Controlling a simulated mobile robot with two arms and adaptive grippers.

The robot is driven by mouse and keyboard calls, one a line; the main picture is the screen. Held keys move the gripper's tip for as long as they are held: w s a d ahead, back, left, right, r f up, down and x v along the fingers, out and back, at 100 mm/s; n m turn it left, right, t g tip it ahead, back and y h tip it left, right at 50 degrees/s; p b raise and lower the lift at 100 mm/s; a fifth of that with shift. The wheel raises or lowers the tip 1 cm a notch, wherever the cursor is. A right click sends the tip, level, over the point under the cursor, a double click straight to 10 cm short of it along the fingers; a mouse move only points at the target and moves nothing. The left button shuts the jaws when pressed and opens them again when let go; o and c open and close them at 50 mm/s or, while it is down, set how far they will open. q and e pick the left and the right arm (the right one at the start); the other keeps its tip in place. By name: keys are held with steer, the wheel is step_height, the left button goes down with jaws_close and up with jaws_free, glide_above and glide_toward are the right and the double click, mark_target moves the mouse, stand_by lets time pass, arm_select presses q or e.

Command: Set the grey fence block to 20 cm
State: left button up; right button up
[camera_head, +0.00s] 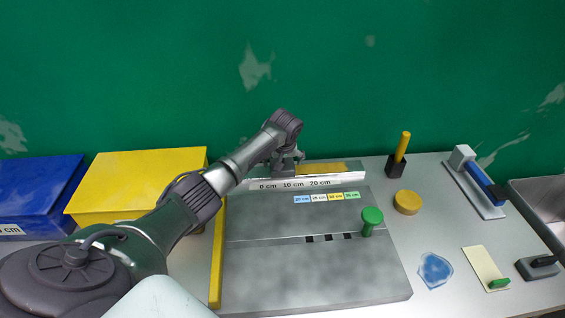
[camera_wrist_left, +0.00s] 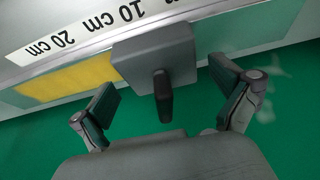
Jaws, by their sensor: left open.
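The grey fence block (camera_wrist_left: 155,55) sits on the scale rail close to the 10 cm label in the left wrist view. A dark knob (camera_wrist_left: 163,97) sticks out from it. The rail (camera_head: 345,178) carries a white strip marked 0 cm, 10 cm and 20 cm, with a yellow band (camera_wrist_left: 65,80) behind the strip toward 20 cm. My left gripper (camera_wrist_left: 168,108) is open, with one finger on each side of the knob and a gap to both. In the head view my left gripper (camera_head: 287,158) is at the rail and largely hides the block.
A grey board (camera_head: 310,270) with colored cm labels and a green knob (camera_head: 371,218) lies before the rail. A yellow box (camera_head: 135,180) and blue box (camera_head: 35,190) stand left. A yellow disc (camera_head: 407,202), black holder (camera_head: 397,167) and blue-handled tool (camera_head: 480,180) are right.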

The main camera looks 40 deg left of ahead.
arm_select(q)
steer(key=shift+w+a+f, duration=0.1)
steer(key=shift+f, duration=0.3)
